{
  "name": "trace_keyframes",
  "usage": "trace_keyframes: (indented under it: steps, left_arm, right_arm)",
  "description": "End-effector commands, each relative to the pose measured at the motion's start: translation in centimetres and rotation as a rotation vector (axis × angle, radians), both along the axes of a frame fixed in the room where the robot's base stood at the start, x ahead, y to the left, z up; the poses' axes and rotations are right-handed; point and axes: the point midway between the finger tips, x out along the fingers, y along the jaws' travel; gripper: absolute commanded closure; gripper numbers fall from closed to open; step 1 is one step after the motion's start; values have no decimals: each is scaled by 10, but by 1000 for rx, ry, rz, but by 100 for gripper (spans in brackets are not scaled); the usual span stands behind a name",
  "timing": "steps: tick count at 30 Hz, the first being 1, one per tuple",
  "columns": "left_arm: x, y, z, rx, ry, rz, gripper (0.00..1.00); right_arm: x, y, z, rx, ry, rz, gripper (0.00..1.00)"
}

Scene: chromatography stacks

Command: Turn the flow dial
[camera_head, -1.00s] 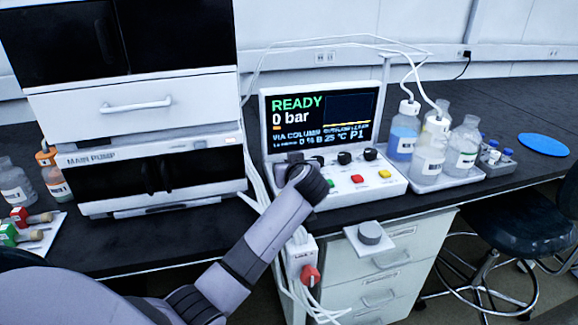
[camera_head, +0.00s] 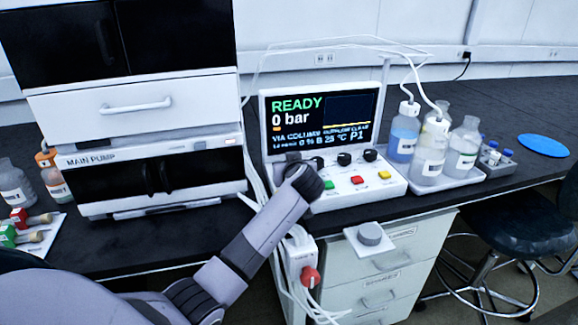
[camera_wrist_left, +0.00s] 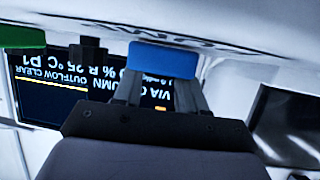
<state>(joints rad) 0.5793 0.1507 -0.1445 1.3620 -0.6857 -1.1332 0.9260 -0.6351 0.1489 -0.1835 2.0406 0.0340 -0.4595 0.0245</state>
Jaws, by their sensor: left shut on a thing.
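The white control console (camera_head: 400,186) stands on the dark bench, with black dials (camera_head: 344,158) in a row under its screen (camera_head: 350,105). My left arm reaches its left end; my wrist hides the gripper and that part of the panel in the head view. In the left wrist view, my left gripper (camera_wrist_left: 162,82) is shut on a blue piece (camera_wrist_left: 163,60) against the console; I cannot tell for certain whether this is the flow dial. A black dial (camera_wrist_left: 90,50) and a green button (camera_wrist_left: 22,35) show to its left there. My right gripper is not in view.
Green, red and yellow buttons (camera_head: 357,180) sit on the console's front. The main pump cabinet (camera_head: 150,190) stands left, close to my arm. Bottles in a tray (camera_head: 450,179) stand right. A red knob (camera_head: 309,277) hangs below the bench edge. Cables run behind my wrist.

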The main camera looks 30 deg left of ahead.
Motion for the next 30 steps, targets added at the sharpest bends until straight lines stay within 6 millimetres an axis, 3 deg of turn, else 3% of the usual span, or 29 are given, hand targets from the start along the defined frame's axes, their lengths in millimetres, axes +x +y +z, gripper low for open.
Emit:
trace_keyframes:
  steps: [30]
  left_arm:
    - [-5,10,3,3,2,-597,89]
  right_arm:
    - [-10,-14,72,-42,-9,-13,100]
